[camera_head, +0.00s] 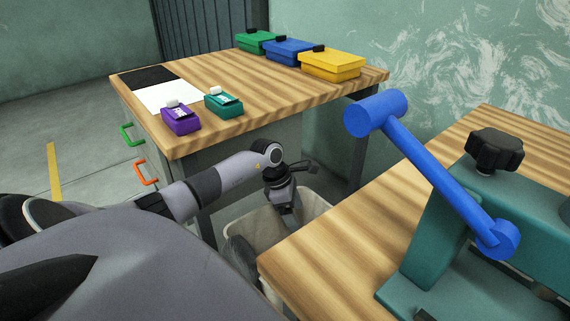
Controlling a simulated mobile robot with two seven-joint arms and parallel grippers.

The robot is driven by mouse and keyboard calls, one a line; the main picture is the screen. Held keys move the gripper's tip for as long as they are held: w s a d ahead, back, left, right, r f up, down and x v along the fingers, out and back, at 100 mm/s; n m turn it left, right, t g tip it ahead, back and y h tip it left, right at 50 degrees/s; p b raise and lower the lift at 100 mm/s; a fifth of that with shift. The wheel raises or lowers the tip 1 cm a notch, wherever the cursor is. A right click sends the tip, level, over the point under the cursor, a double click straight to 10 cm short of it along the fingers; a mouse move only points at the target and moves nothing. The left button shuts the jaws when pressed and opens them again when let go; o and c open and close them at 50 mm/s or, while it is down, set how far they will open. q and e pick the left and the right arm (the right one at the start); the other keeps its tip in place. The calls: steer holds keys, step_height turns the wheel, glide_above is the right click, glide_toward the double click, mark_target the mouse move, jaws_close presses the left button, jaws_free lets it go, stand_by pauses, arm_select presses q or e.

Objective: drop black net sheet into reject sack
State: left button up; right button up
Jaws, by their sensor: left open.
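The pale reject sack (318,207) stands open on the floor between the two wooden benches. My left gripper (289,202) is over the sack's mouth, pointing down, with its jaws open and no sheet visible between them. A dark grey rounded shape (239,256) shows at the sack's near left side; I cannot tell whether it is net or something else. A flat black square (152,77) lies at the far left of the back bench, beside a white sheet (170,96); I cannot tell whether it is net.
The back bench (245,95) holds a purple box (181,121), a teal box (223,105), and green, blue and yellow boxes (332,64) along its back edge. Green and orange handles (145,174) are at its left side. A teal machine (440,235) with a blue lever (440,175) occupies the right bench.

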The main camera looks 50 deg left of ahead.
arm_select(q)
steer(key=shift+o, duration=1.2)
step_height(320, 180, up, 6)
steer(key=g+y+p, duration=0.1)
steer(key=p, duration=0.4)
steer(key=shift+s+a+g+y+p, duration=0.3)
steer(key=shift+s+a+y, duration=0.1)
steer(key=shift+a, duration=0.05)
step_height(320, 180, up, 7)
steer(key=shift+s+a, duration=0.35)
steer(key=shift+a, duration=0.05)
